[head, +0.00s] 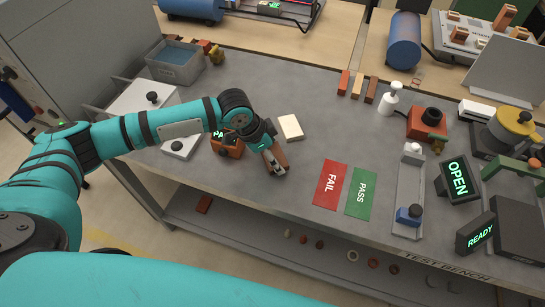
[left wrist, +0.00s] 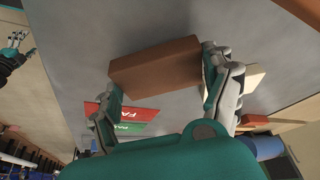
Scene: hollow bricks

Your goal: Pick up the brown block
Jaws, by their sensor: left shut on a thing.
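The brown block (left wrist: 155,63) is a plain reddish-brown bar between the two fingers of my left gripper (left wrist: 162,88) in the left wrist view. The fingers are shut on its two ends. In the head view my left gripper (head: 271,150) points down at the grey bench, and part of the brown block (head: 275,160) shows at its fingertips. I cannot tell whether the block touches the bench. At the left edge of the left wrist view, what looks like my right gripper (left wrist: 15,45) is small and far off; its jaws are unclear.
A cream block (head: 290,127) lies right of the gripper. An orange device with a green display (head: 228,147) stands close left. Red FAIL (head: 330,185) and green PASS (head: 361,192) mats lie to the right. Several upright blocks (head: 357,86) stand at the back. The bench middle is clear.

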